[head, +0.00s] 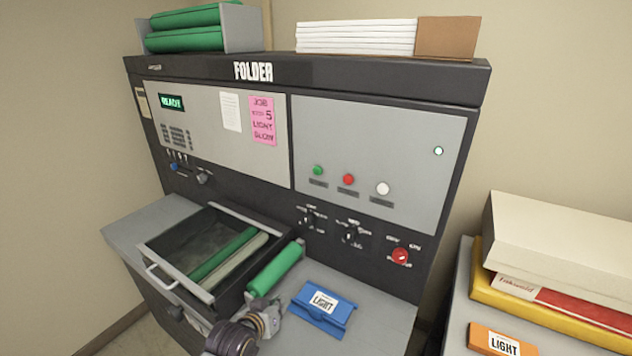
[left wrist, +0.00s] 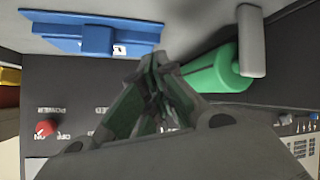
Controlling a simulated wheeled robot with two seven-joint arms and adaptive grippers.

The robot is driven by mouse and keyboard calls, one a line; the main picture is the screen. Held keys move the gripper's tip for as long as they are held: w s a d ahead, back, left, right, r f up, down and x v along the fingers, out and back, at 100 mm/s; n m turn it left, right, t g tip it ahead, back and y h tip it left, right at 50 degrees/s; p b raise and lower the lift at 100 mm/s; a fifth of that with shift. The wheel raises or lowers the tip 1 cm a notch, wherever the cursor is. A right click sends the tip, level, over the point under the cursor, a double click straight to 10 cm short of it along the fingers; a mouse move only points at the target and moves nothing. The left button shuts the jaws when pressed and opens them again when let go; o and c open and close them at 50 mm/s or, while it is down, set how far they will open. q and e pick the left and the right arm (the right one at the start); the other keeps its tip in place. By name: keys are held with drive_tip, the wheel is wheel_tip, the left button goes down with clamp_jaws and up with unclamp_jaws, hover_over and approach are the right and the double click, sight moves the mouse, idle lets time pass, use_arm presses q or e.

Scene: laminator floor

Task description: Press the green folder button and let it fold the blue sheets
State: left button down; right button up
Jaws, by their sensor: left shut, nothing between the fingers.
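The folder (head: 273,72) is a large dark machine with grey panels and a display (head: 171,103) that seems to read READY. The green button (head: 318,171) is on its right panel, left of a red button (head: 348,179) and a white button (head: 382,188). My left gripper (head: 266,308) is low over the shelf, left of the blue item and well below the buttons. Its fingers (left wrist: 155,65) are shut and empty. My right gripper is out of view.
An open drawer (head: 160,280) holding green and pale rolls is at left. A green roll (head: 275,270) is beside it. Two dials (head: 310,220) and a red power knob (head: 400,257) sit below the buttons. A pink note (head: 263,120) is on the left panel. Boxes (head: 560,240) stand at right.

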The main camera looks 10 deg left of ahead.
use_arm(q)
drive_tip(key=w+d+r+n+t+h, duration=0.1)
drive_tip(key=w+r+n+t, duration=0.2)
drive_tip(key=w+r+t, duration=0.5)
drive_tip(key=w+d+r+n+t+h, duration=0.1)
drive_tip(key=w+r+n+t, duration=0.3)
drive_tip(key=r, duration=0.8)
drive_tip(key=n+t+h, duration=0.1)
drive_tip(key=t, duration=0.2)
approach(317, 171)
drive_tip(key=s+a+r, duration=0.4)
drive_tip(key=a+r, duration=0.1)
drive_tip(key=shift+s+r+n+t, duration=0.3)
drive_tip(key=shift+s+r+t, duration=0.1)
drive_tip(key=shift+r, duration=0.2)
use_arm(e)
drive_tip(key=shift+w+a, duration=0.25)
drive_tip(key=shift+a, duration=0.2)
use_arm(q)
drive_tip(key=shift+w+d, duration=0.1)
drive_tip(key=shift+w, duration=0.1)
drive_tip(key=w+d+b, duration=0.3)
drive_tip(key=w, duration=0.5)
drive_tip(key=shift+d+b, duration=0.15)
drive_tip(key=shift+b, duration=0.15)
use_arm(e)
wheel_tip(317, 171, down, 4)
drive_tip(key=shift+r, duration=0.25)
